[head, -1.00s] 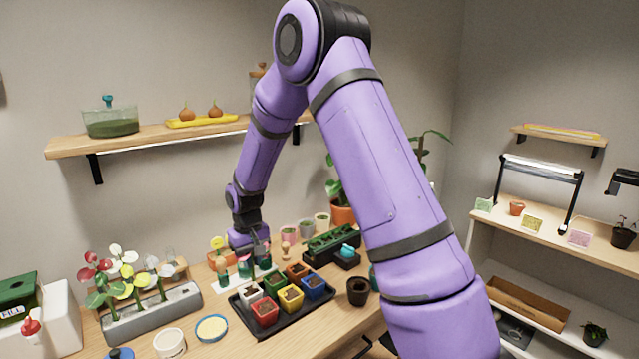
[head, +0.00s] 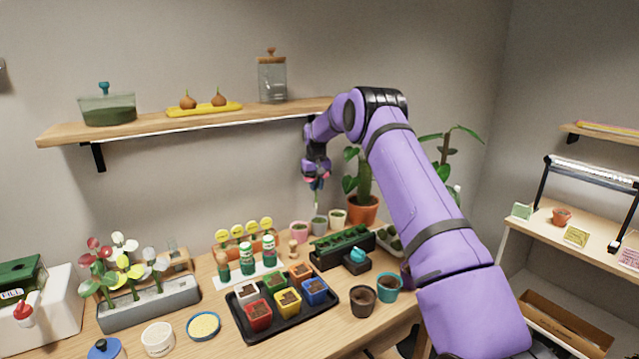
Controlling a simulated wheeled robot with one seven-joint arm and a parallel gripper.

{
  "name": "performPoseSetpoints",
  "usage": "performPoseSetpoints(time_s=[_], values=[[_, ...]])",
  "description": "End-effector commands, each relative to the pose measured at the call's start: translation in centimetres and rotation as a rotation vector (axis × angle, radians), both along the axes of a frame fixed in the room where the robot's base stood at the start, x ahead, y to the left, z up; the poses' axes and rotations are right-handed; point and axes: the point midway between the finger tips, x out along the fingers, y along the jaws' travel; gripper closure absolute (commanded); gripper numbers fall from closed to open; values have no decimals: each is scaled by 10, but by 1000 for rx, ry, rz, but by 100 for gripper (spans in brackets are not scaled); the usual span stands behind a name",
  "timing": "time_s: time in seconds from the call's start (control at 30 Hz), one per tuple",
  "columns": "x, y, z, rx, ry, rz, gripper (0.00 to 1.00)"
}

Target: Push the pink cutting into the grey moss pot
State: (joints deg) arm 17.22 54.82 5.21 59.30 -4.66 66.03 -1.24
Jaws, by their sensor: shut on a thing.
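My gripper (head: 317,184) is shut on the pink cutting (head: 317,199), whose thin stem hangs down from the fingers. Its leaves are mostly hidden by the fingers; only small pinkish bits show. The grey moss pot (head: 319,226) stands at the back of the bench, between a pink pot (head: 299,233) and a whitish pot (head: 338,218). The gripper and the cutting are above the grey pot. The stem's lower end is small in view, and I cannot tell its exact gap from the moss.
A large plant in a terracotta pot (head: 362,212) stands close to the right of the small pots. A dark green planter (head: 342,246) is in front. A wooden shelf (head: 180,128) runs above at the left. Bottles (head: 246,256) and a tray of coloured pots (head: 262,335) stand nearer.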

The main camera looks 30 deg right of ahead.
Motion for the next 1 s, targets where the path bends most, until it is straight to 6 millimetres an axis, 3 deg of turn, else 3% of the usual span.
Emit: performPoseSetpoints(time_s=[0.13, 0.37, 1.0], values=[[5, -13, 2, 0, 0, -11, 100], [7, -17, -2, 0, 0, -14, 100], [7, -17, -50, 0, -1, -14, 100]])
